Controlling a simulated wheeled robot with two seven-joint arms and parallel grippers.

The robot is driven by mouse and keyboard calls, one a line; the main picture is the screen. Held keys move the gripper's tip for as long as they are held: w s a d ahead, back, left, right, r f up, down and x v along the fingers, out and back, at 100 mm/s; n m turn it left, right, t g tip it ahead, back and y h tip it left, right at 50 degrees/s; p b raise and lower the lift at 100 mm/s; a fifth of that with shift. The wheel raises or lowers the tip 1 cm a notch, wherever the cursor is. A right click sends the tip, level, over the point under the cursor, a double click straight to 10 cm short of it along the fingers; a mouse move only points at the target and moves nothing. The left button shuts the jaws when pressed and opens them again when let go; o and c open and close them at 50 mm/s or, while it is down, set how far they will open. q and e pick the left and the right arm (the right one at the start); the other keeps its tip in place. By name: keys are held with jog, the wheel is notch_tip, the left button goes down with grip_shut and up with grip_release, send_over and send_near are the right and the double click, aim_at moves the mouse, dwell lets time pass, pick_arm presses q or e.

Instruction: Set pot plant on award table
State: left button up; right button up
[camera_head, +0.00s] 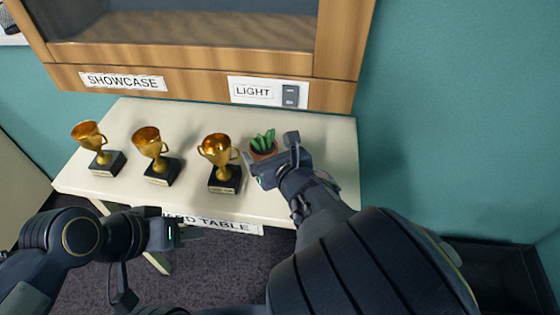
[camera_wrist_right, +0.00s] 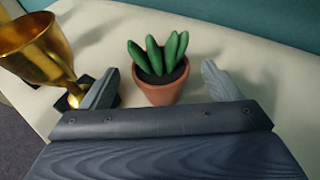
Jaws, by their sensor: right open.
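The pot plant (camera_head: 263,145) has green leaves in a small terracotta pot and stands upright on the award table (camera_head: 330,190), right of the trophies. My right gripper (camera_head: 272,158) is at the pot. In the right wrist view the pot plant (camera_wrist_right: 158,80) stands between the two spread fingers, with space visible on both sides, so the gripper (camera_wrist_right: 160,90) is open around it or just in front of it. My left gripper (camera_head: 188,234) is low at the left, in front of the table; whether its jaws are open is unclear.
Several gold trophies stand in a row on the table; the nearest one (camera_head: 220,155) is just left of the pot plant and shows close to the left finger in the wrist view (camera_wrist_right: 40,45). A wooden showcase (camera_head: 200,85) rises behind the table. The table's right end is clear.

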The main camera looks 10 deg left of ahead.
jog(key=p+v, duration=0.1)
jog(key=v, duration=0.7)
jog(key=shift+s, duration=0.1)
